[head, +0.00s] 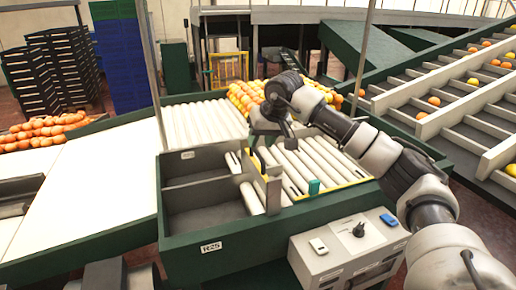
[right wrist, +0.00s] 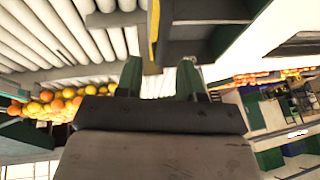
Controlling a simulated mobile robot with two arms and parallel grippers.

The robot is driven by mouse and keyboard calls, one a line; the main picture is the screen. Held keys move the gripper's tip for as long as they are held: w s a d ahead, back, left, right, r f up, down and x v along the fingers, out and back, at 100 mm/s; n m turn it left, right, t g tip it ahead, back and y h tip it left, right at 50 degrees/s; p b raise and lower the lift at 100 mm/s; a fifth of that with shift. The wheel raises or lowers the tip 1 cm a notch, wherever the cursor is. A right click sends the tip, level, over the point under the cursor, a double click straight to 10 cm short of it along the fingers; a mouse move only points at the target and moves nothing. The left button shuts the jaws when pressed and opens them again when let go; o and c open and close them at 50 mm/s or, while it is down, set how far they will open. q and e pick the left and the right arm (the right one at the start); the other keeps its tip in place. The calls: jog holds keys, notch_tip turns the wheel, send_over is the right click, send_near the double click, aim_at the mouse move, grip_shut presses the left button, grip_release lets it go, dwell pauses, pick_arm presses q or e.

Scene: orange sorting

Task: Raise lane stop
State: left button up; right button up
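The lane stop looks like an upright pale plate with a yellow edge (head: 266,184), standing between the roller lanes and the grey bins. Its yellow-edged end also shows in the right wrist view (right wrist: 153,35). My right gripper (head: 262,150) is above the far end of this plate, pointing down. In the right wrist view its two green fingers (right wrist: 159,72) are apart, with the plate's end in line with the gap. Whether the fingers touch the plate I cannot tell. My left gripper is not in view.
White rollers (head: 205,122) and a pile of oranges (head: 245,97) lie behind. The empty grey bins (head: 205,195) are left of the plate. A control box (head: 350,245) with a knob is in front.

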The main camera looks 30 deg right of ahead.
jog(key=b+v, duration=0.1)
jog(key=v, duration=0.6)
jog(key=shift+s+r+b, duration=0.25)
jog(key=shift+r+b, duration=0.05)
jog(key=shift+d+f, duration=0.1)
